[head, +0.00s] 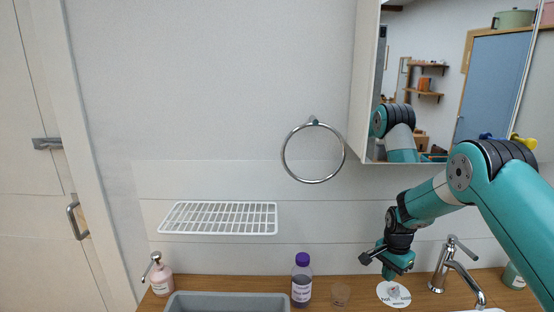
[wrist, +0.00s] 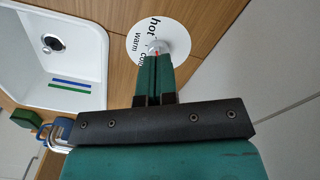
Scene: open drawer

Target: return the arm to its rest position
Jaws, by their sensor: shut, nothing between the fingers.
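My arm reaches in from the right in the head view, bent downward. My gripper (head: 388,274) points down over a round white dial plate (head: 384,301) on the wooden counter. In the wrist view my gripper (wrist: 155,58) has its teal fingers together with nothing between them. The fingertips appear close to the small knob (wrist: 157,46) at the centre of the plate (wrist: 179,38), which is marked "hot" and "warm". I cannot tell whether they touch the knob.
A chrome faucet (head: 439,268) stands close right of the gripper. A clear cup (head: 340,294), purple-capped bottle (head: 301,283), grey bin (head: 228,303) and pink soap dispenser (head: 160,278) stand left. A mirror cabinet (head: 366,90), towel ring (head: 287,168) and white rack (head: 218,219) are on the wall.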

